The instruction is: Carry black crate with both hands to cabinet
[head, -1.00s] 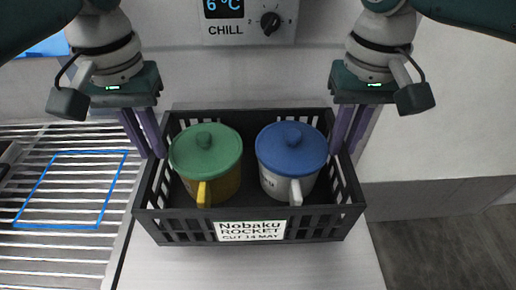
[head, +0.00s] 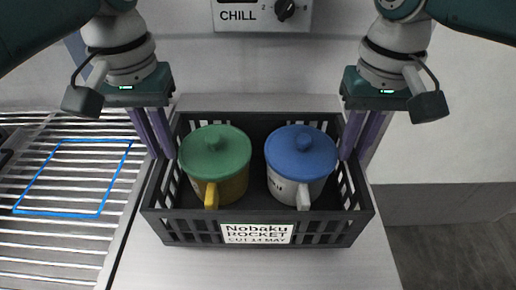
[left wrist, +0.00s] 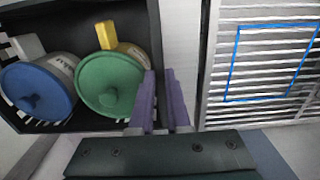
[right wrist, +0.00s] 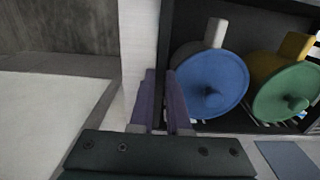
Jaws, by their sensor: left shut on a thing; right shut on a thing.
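The black crate (head: 190,229) is in the middle of the head view, with a white "Nobaku ROCKET" label on its front. It holds a yellow mug with a green lid (head: 215,152) and a white mug with a blue lid (head: 301,152). My left gripper (head: 162,152) is shut on the crate's left wall. My right gripper (head: 350,152) is shut on its right wall. The purple fingers straddle the walls in the left wrist view (left wrist: 160,103) and right wrist view (right wrist: 163,103). The crate looks level; whether it touches the pale surface below is unclear.
A slatted metal rack (head: 60,245) with a blue outlined rectangle (head: 75,178) lies to the left. A panel marked CHILL with a knob (head: 262,14) is on the white front behind. Grey floor (head: 450,245) shows at the lower right.

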